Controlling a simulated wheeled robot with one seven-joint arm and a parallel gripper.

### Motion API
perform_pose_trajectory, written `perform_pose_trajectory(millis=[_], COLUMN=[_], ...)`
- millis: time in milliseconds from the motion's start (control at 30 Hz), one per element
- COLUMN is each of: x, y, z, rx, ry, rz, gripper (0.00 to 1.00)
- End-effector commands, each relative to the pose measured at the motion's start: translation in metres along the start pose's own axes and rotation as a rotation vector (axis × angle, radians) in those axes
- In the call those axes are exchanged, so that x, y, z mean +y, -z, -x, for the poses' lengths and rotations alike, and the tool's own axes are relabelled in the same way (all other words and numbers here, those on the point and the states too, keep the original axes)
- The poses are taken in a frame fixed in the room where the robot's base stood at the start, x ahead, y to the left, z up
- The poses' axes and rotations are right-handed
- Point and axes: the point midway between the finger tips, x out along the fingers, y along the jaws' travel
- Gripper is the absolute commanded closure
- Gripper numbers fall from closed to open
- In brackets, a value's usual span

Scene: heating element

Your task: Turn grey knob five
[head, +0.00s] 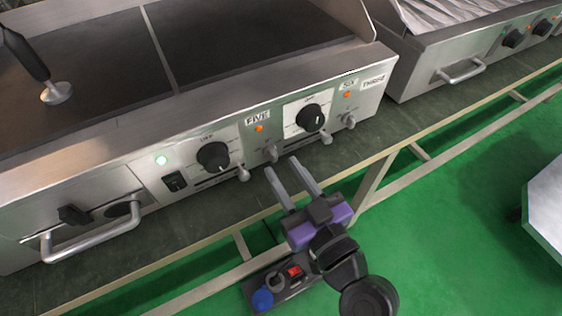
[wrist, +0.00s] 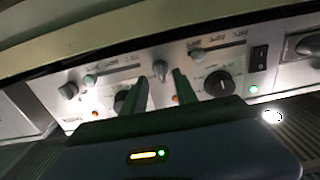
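The front panel of the griddle carries a label "FIVE" (head: 257,118). The small grey knob (head: 271,152) sticks out below and slightly right of that label. In the wrist view this grey knob (wrist: 160,68) appears between the two fingertips, with the panel turned upside down. My gripper (head: 282,166) is open in front of the panel, its fingers pointing at the grey knob. The fingers also show in the wrist view (wrist: 160,80), one on each side of the knob. I cannot tell whether the fingertips reach around it; no contact is visible.
A black switch (head: 175,181) and drawer handle (head: 92,236) are at left.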

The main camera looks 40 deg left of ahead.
Motion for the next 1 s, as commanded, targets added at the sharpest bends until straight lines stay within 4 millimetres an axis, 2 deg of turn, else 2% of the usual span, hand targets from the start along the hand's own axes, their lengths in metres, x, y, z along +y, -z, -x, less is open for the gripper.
perform_pose_trajectory(millis=[100,200,533,567,700,733,1000], x=[0.000,0.000,0.000,0.000,0.000,0.000,0.000], y=[0.000,0.000,0.000,0.000,0.000,0.000,0.000], z=[-0.016,-0.023,-0.027,-0.027,-0.027,-0.026,-0.026], rx=[0.001,0.000,0.000,0.000,0.000,0.000,0.000], ry=[0.001,0.001,-0.001,-0.001,-0.001,-0.001,-0.001], rz=[-0.001,-0.001,-0.001,-0.001,-0.001,-0.001,-0.006], gripper=[0.65,0.65,0.65,0.69,0.97,1.00,1.00])
